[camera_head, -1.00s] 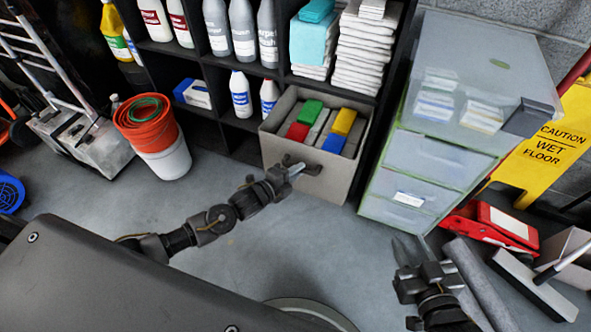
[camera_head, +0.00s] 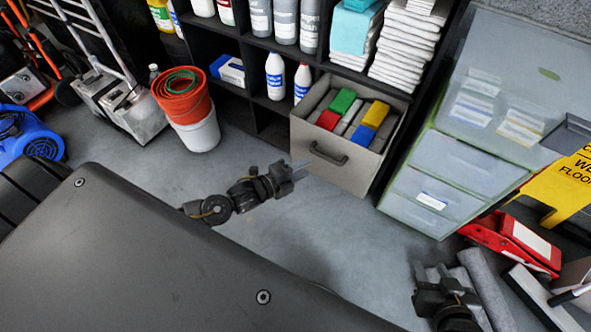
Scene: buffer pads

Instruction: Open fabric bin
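The fabric bin (camera_head: 355,172) is a grey-beige box that stands partly out of the dark shelf's bottom row. Its open top shows red, green, grey, yellow and blue blocks or pads inside. A dark handle (camera_head: 328,154) is on its front face. My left gripper (camera_head: 305,169) is just left of and in front of the handle, apart from it, with its fingers spread and empty. My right gripper (camera_head: 432,268) is low at the right, open and empty, away from the bin.
A translucent drawer unit (camera_head: 448,170) stands close to the bin's right. Orange and white buckets (camera_head: 190,110) stand to the left. A red object (camera_head: 515,240) and grey rolls lie at the lower right. The floor (camera_head: 330,220) before the bin is clear.

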